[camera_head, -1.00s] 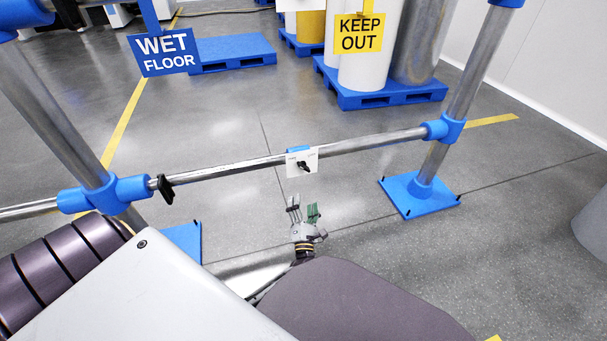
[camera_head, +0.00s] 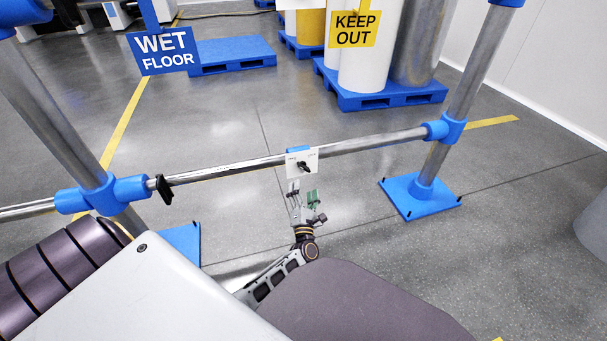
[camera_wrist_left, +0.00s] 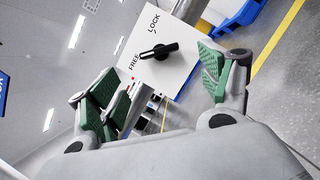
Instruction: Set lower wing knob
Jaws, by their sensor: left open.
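The wing knob (camera_head: 304,166) is black and sits on a white plate (camera_head: 293,170) on the lower rail. In the left wrist view the knob (camera_wrist_left: 159,51) lies across the plate (camera_wrist_left: 178,70), with its left end near the word FREE. The word LOCK is printed further up the plate. My left gripper (camera_head: 303,193) is open and empty just below and in front of the plate. In the wrist view its green-padded fingers (camera_wrist_left: 161,84) stand apart to either side of the plate, clear of the knob. My right gripper is not in view.
The metal rail (camera_head: 230,168) runs between two posts with blue joints. A black clamp-like part (camera_head: 164,187) sits on it at the left. Signs reading WET FLOOR (camera_head: 163,51) and KEEP OUT (camera_head: 354,29) hang above. Blue pallets (camera_head: 235,54) stand behind on open grey floor.

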